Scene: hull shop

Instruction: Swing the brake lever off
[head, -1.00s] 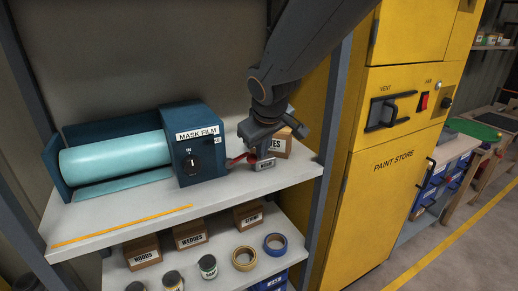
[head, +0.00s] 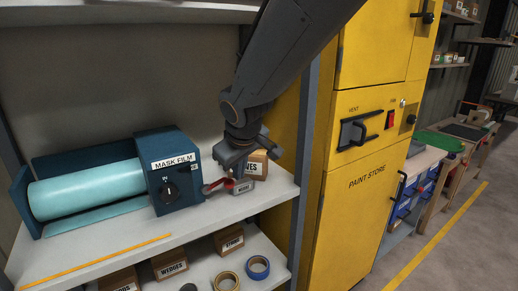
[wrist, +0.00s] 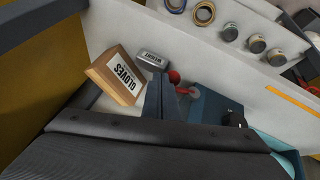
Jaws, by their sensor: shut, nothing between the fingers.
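The blue mask film dispenser (head: 178,186) stands on the upper shelf with a pale teal film roll (head: 88,188) at its left. The red brake lever (head: 217,184) sticks out from the dispenser's right side. In the wrist view its round red knob (wrist: 174,77) and red arm (wrist: 184,91) show. My gripper (head: 238,172) is shut and empty, pointing down just above and beside the lever's knob end. In the wrist view the shut fingers (wrist: 158,98) are right next to the knob. I cannot tell whether they touch it.
A grey metal weight (head: 240,187) lies just right of the lever. A gloves box (head: 258,163) stands behind it and shows large in the wrist view (wrist: 118,74). The yellow paint store cabinet (head: 365,190) is to the right. The shelf front holds an orange strip (head: 108,257).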

